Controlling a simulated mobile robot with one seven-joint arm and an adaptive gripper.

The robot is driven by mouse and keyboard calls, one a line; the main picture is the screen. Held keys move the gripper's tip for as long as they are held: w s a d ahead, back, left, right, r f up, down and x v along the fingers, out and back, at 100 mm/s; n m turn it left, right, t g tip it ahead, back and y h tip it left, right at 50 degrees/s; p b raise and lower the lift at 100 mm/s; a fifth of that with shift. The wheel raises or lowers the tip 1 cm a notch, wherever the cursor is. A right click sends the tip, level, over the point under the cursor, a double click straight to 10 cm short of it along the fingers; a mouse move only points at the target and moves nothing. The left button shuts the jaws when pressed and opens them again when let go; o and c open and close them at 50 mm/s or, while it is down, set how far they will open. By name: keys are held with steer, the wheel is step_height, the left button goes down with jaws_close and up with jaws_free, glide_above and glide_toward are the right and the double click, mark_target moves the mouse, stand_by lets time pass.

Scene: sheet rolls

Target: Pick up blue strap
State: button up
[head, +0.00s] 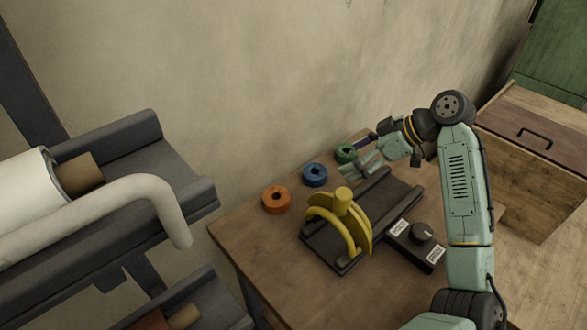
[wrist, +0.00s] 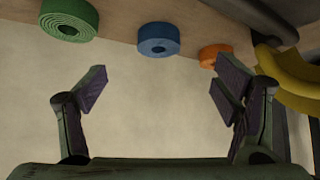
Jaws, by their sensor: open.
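The blue strap (head: 315,174) is a small rolled coil with a hole in its middle. It lies on the wooden table near the wall, between an orange roll (head: 276,199) and a green roll (head: 346,153). In the wrist view the blue strap (wrist: 158,39) shows at the top middle, beyond the fingertips. My gripper (head: 360,167) is open and empty, close to the green roll and to the right of the blue strap. In the wrist view its two fingers (wrist: 160,90) are spread wide, with bare wall between them.
A yellow curved device (head: 343,225) on a dark base stands in front of the rolls. A black box with a knob (head: 421,233) is to its right. A rack with a white roll (head: 25,190) stands at left.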

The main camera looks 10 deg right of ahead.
mark_target(316, 171)
steer(key=x, duration=0.5)
steer(key=shift+w+a, duration=0.2)
steer(key=shift+a, duration=0.2)
steer(key=b+x, duration=0.2)
steer(key=x, duration=0.3)
steer(key=shift+w+a+f, duration=0.1)
steer(key=shift+w+a, duration=0.2)
steer(key=shift+a, duration=0.05)
steer(key=shift+c, duration=0.6)
steer(key=c, duration=1.2)
steer(key=shift+o, duration=0.2)
